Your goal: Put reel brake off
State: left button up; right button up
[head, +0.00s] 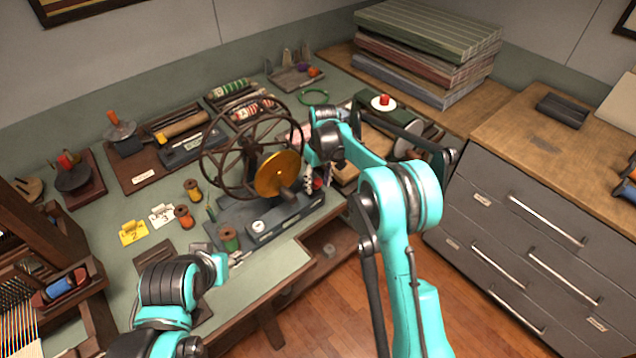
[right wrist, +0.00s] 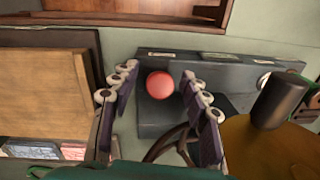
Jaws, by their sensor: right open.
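The reel device stands on the green-topped table, with a dark spoked wheel (head: 222,160), a brass disc (head: 277,174) with a dark crank knob, and a grey base (head: 290,217). A red ball knob (right wrist: 160,85) sits at the base; I take it to be the reel brake's handle. My right gripper (right wrist: 160,108) is open, its fingers on either side of the red knob with gaps visible; contact is not seen. In the head view the right gripper (head: 316,182) is beside the reel's right end.
Yellow card 2 (head: 132,233) and white card 3 (head: 162,215) lie nearby. Folded fabrics (head: 430,45) are stacked behind. The reel's wheel and disc crowd the right gripper.

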jog(key=shift+c, duration=0.2)
grip_shut()
jog(key=shift+w+a+r+g+h+p, duration=0.25)
jog(key=shift+w+g+h+p, duration=0.1)
jog(key=shift+g+h, duration=0.2)
jog(key=shift+o, duration=0.2)
grip_release()
notch_tip(320, 180, up, 12)
jog(key=w, duration=0.1)
jog(key=shift+w, duration=0.3)
